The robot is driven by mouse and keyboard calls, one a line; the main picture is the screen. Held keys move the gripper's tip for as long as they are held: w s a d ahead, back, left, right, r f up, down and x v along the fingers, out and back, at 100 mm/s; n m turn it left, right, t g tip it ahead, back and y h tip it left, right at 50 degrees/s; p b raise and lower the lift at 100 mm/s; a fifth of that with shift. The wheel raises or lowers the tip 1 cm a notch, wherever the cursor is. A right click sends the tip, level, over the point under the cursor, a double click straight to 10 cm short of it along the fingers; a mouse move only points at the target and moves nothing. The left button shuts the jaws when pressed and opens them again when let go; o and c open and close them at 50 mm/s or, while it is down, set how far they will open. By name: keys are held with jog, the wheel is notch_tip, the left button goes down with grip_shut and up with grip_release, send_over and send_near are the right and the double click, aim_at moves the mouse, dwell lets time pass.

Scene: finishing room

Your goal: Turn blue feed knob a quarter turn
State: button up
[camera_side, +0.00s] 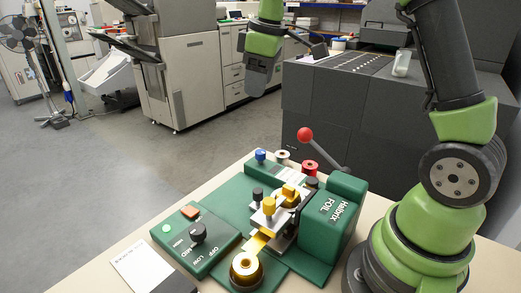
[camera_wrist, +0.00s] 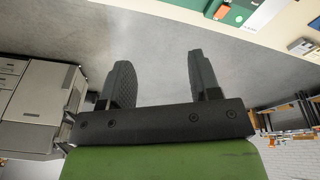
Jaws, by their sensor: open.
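The blue feed knob (camera_side: 260,155) stands upright at the back left of the green foil machine (camera_side: 218,206), beside a white-topped spool. My gripper (camera_side: 257,90) hangs high above the knob and well apart from it, in front of the grey cabinets. In the wrist view my gripper's two dark fingers (camera_wrist: 160,62) are spread apart with nothing between them. In that view only a corner of the green machine (camera_wrist: 264,10) shows at the top right. I cannot make out the blue knob there.
A lever with a red ball (camera_side: 305,134) rises behind the machine. A white card (camera_side: 140,268) lies at the front left. The air around my gripper is clear.

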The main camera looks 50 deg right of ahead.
aim_at(261, 152)
jog(key=w+d+f+n, duration=0.1)
jog(key=d+f, duration=0.1)
jog(key=f, duration=0.5)
jog(key=w+d+f+n+g, duration=0.1)
jog(key=w+d+f, duration=0.1)
jog(key=f, duration=0.5)
jog(key=w+d+f+n+g, duration=0.1)
jog(key=d+f+n, duration=0.1)
jog(key=f, duration=0.5)
jog(key=shift+w+d+f, duration=0.1)
jog(key=shift+w+d, duration=0.15)
jog(key=shift+w, duration=0.05)
jog(key=shift+c, duration=0.2)
jog(key=c, duration=0.9)
